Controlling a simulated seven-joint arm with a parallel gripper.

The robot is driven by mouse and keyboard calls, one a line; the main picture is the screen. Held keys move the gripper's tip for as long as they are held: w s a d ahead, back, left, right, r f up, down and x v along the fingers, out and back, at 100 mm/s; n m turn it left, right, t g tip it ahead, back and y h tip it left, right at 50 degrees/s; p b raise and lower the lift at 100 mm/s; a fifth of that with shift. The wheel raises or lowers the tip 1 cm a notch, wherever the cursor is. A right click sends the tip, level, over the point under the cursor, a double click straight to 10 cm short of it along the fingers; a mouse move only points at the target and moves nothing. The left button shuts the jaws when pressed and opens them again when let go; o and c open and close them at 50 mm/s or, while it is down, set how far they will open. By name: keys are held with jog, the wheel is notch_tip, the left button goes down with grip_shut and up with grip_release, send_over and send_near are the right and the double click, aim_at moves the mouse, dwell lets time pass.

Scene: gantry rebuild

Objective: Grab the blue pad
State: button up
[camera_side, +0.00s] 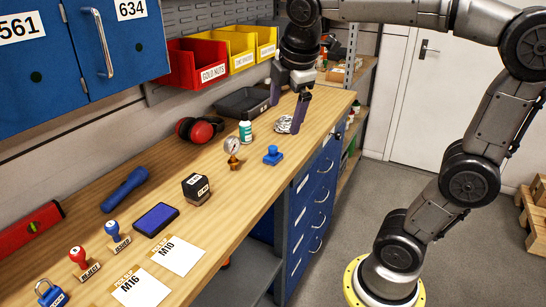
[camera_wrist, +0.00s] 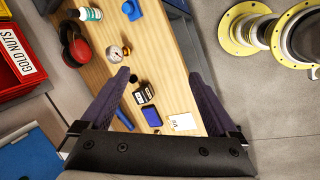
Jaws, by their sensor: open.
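The blue pad (camera_side: 156,220) is a flat dark-cased ink pad with a blue top, lying on the wooden bench. It also shows in the wrist view (camera_wrist: 152,116), low between the fingers. My gripper (camera_side: 289,107) is open and empty above the far end of the bench, well away from the pad. In the wrist view its two purple fingers (camera_wrist: 158,75) are spread apart, with the bench visible between them.
Near the pad are a black cube-shaped stamp (camera_side: 196,187), a blue-handled stamp (camera_side: 116,238), a blue flashlight (camera_side: 125,190) and paper cards (camera_side: 178,255). A brass gauge (camera_side: 232,150), blue knob (camera_side: 273,155), bottle (camera_side: 245,130) and red earmuffs (camera_side: 200,129) stand farther along. Wall bins (camera_side: 195,65) overhang.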

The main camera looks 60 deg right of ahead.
aim_at(271, 147)
jog(key=w+d+f+n+g+h, duration=0.1)
jog(key=w+d+f+n+g, duration=0.3)
jog(key=w+d, duration=0.75)
jog(key=shift+m+g, duration=0.5)
jog(key=shift+m, duration=0.2)
jog(key=d+f, duration=0.1)
jog(key=f, duration=0.3)
jog(key=w+d+f, duration=0.1)
jog(key=f, duration=0.4)
jog(key=w+d+f, duration=0.1)
jog(key=d+f, duration=0.1)
jog(key=f, duration=0.3)
jog(key=shift+d+f, duration=0.1)
jog(key=shift+f, duration=0.1)
jog(key=shift+d+x, duration=0.15)
jog(key=shift+x, duration=1.3)
jog(key=shift+d+x, duration=0.1)
jog(key=shift+x, duration=1.35)
jog(key=shift+r, duration=0.15)
jog(key=shift+c, duration=0.2)
jog(key=c, duration=1.4)
